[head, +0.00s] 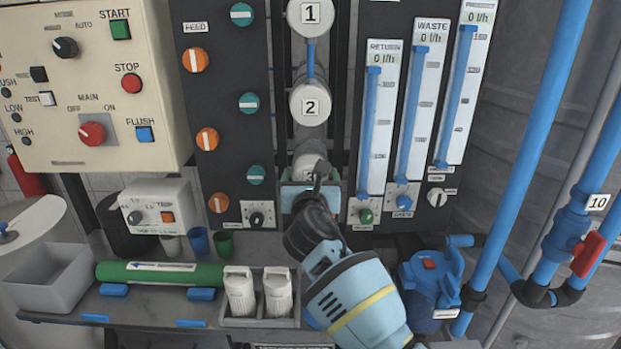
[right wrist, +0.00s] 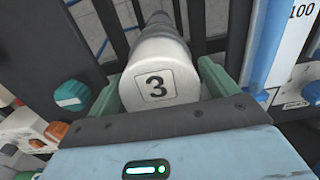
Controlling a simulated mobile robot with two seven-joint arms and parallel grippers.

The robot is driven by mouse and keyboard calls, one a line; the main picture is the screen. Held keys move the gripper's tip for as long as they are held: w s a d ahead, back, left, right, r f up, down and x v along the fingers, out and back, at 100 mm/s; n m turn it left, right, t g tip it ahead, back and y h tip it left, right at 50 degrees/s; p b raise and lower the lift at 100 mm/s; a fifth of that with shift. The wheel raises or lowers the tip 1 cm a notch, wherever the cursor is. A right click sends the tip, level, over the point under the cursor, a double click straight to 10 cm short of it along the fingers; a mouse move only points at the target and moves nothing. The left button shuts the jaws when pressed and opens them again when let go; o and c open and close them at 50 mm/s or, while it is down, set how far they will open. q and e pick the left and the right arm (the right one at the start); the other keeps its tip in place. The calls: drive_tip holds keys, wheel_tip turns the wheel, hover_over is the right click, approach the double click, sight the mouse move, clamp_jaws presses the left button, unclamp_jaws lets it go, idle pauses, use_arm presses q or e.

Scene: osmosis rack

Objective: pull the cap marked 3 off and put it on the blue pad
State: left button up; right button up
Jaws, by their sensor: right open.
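The white cap marked 3 (head: 309,165) is at the lower end of the column of caps in the head view, partly hidden by my right gripper (head: 311,183). In the right wrist view the cap (right wrist: 165,72) faces the camera, at the front end of a tube. My right gripper (right wrist: 162,88) is open, with one green finger on each side of the cap. I cannot tell whether the fingers touch it. Small blue pieces lie on the bench, such as one at the front (head: 190,323); I cannot tell which is the blue pad. My left gripper is not in view.
Caps 1 (head: 310,14) and 2 (head: 310,104) are above cap 3. Flow meters (head: 377,120) stand close on the right. A green cylinder (head: 128,272), a grey bin (head: 50,280) and a holder with two white filters (head: 259,322) occupy the bench. A blue pump (head: 432,275) stands at right.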

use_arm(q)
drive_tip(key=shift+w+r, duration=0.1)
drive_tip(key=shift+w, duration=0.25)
use_arm(e)
drive_tip(key=c, duration=1.2)
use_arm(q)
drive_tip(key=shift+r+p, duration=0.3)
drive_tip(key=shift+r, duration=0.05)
use_arm(e)
drive_tip(key=shift+s+r, duration=0.1)
drive_tip(key=shift+s, duration=0.2)
